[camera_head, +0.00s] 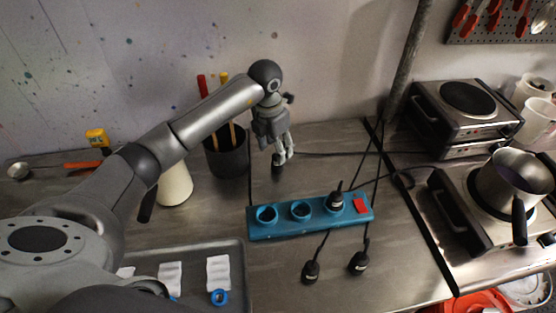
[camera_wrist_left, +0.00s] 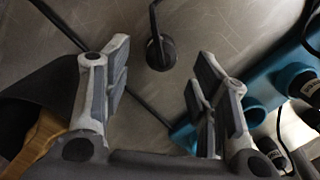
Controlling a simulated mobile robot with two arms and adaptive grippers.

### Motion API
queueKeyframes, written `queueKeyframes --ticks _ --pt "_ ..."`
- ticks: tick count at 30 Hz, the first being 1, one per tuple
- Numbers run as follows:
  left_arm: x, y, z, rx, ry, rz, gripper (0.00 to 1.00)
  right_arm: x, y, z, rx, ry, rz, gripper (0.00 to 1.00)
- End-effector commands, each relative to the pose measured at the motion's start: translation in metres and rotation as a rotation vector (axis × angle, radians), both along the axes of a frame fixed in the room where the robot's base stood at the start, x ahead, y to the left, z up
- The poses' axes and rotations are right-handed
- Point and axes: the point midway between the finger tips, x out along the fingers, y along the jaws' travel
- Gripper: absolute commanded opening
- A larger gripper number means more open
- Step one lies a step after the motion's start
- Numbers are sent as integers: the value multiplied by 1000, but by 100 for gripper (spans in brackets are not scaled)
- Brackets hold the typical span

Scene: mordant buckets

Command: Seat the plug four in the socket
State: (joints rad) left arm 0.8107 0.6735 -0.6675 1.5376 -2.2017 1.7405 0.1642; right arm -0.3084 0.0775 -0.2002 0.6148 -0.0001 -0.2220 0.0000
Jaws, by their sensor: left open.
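A teal socket strip (camera_head: 286,232) lies on the bench. Its left and middle sockets look empty. A black plug (camera_head: 335,201) sits in the right one, beside a red switch (camera_head: 361,205). My left gripper (camera_head: 281,158) is open above the bench behind the strip. A dark plug (camera_head: 277,170) is just below its fingers. In the left wrist view this plug (camera_wrist_left: 160,53) shows with its cable on the bench, beyond the gap between the open fingers (camera_wrist_left: 160,82), apart from them. Two more plugs (camera_head: 311,271) (camera_head: 358,262) lie in front of the strip. I cannot read which plug is four.
A dark pot (camera_head: 228,160) with tools and a cream cone-shaped vessel (camera_head: 175,185) stand left of the gripper. A tray (camera_head: 236,258) is at front left. Cables cross the bench right of the strip. Hot plates (camera_head: 462,150) and a steel pan (camera_head: 510,180) stand at the right.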

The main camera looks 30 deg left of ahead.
Motion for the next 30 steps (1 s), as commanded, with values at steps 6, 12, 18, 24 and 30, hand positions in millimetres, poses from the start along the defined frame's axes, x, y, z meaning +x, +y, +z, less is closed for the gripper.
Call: queueKeyframes --ticks 6,12,18,24,30 --pt "3 -4 -29 -3 5 -1 54 20 1 21 4 -32 1 40" --pt "6 -3 -47 -1 3 0 54 17 1 23 3 -27 1 40" --pt "6 -3 -47 0 1 -1 54 9 -1 22 0 -14 2 40" --pt "6 -3 -47 0 1 -1 28 8 -2 22 -3 -11 2 40" --pt "6 -3 -47 -1 1 0 3 8 -3 22 -3 -12 2 40"
